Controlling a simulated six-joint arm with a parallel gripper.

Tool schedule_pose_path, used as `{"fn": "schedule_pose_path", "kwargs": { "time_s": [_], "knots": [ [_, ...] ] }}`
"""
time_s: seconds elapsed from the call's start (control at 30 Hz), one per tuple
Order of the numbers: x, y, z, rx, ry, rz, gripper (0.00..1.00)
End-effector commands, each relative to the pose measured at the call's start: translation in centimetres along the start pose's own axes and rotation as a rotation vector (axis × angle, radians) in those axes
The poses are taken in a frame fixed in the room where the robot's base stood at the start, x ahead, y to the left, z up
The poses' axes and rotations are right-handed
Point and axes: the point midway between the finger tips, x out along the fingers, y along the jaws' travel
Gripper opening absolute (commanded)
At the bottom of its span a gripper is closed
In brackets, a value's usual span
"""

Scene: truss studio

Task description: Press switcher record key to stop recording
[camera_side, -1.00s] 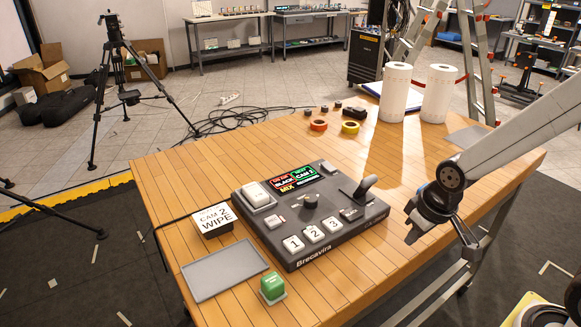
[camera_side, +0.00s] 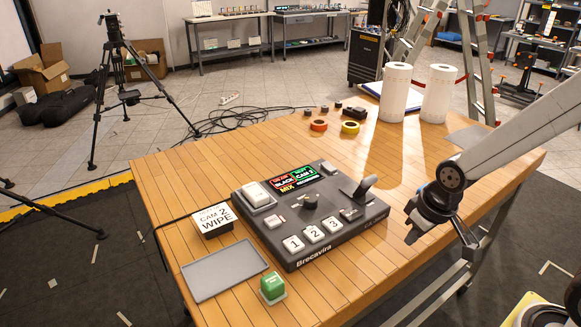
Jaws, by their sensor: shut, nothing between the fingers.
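The dark grey switcher (camera_side: 345,238) lies on the wooden table, with white keys 1, 2 and 3 along its front. A small pale key (camera_side: 274,221) with a tiny red mark sits left of the knob and looks like the record key; its lettering is too small to read surely. The switcher's screen (camera_side: 294,179) shows red and green panels reading BLACK and CAM 2, with MIX below. My gripper (camera_side: 413,222) is shut and empty, to the right of the switcher and apart from it, pointing down to the left.
A CAM 2 WIPE card (camera_side: 213,220), a grey tray (camera_side: 225,271) and a green block (camera_side: 272,286) are left and front of the switcher. A lever (camera_side: 365,187) rises at its right. Tape rolls (camera_side: 350,127) and white paper rolls (camera_side: 396,92) stand at the back.

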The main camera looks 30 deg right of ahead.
Motion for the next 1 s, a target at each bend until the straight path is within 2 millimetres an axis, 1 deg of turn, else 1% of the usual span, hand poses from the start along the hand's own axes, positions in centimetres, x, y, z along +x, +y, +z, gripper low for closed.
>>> {"fn": "schedule_pose_path", "kwargs": {
  "time_s": [0.5, 0.67, 0.77, 0.87, 1.0],
  "knots": [
    [0.0, 0.0, 0.0, 0.000, 0.001, 0.000, 0.00],
    [0.0, -0.3, -0.5, 0.006, 0.011, -0.009, 0.00],
    [0.0, -0.7, -1.1, 0.016, 0.026, -0.022, 0.00],
    [0.1, -1.4, -2.2, 0.031, 0.050, -0.041, 0.00],
    [0.0, -2.7, -4.4, 0.065, 0.099, -0.079, 0.00]
  ]
}}
